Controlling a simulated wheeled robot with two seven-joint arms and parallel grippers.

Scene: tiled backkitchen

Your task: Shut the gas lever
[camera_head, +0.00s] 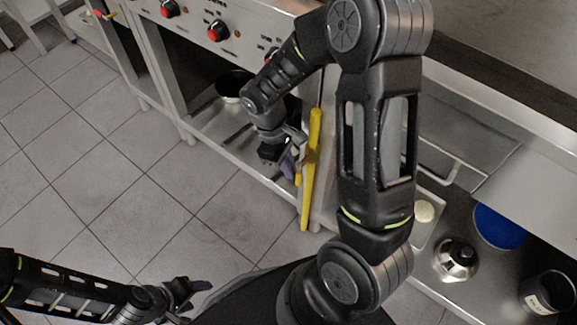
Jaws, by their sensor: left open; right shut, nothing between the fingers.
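A long yellow bar (312,170), which looks like the gas lever or its pipe, stands near-vertical at the right end of the stove front. A small yellow piece sits just left of it, partly hidden by my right gripper. My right gripper (289,165) is shut with nothing between its fingers, close to the left side of the yellow bar; I cannot tell whether it touches it. My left gripper (193,291) is open and empty, low over the floor at the bottom left, far from the lever.
The steel stove (190,60) has red-ringed knobs (218,31) and an open lower bay with a dark pot (234,84). At right, a shelf holds a blue bowl (499,228), a metal pot (455,260) and a dark canister (547,293). The tiled floor (90,165) at left is clear.

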